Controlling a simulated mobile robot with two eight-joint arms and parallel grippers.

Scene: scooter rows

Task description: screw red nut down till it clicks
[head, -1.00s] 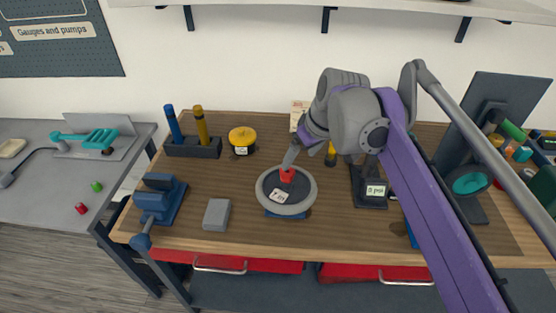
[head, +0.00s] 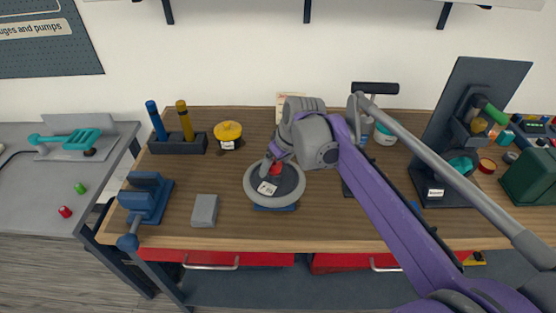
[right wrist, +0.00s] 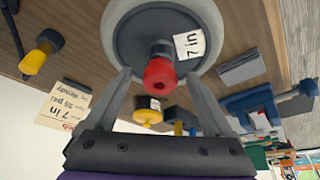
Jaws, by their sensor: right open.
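The red nut (head: 276,169) sits on the hub at the middle of a grey wheel (head: 250,193) with a dark centre disc and a "7 in" label. The wheel lies on a blue stand on the wooden bench. My right gripper (head: 271,159) is at the nut, partly hidden in the head view by its own wrist. In the right wrist view its fingers (right wrist: 162,92) are open, one on each side of the red nut (right wrist: 160,76), with gaps on both sides. A dark post shows behind the nut. My left gripper is not in view.
A blue vise (head: 146,198) and grey block (head: 204,210) are left of the wheel. A tool holder (head: 178,144) and yellow-topped container (head: 228,131) stand behind. A dark stand (head: 455,130) is at right. Bare bench lies right of the block.

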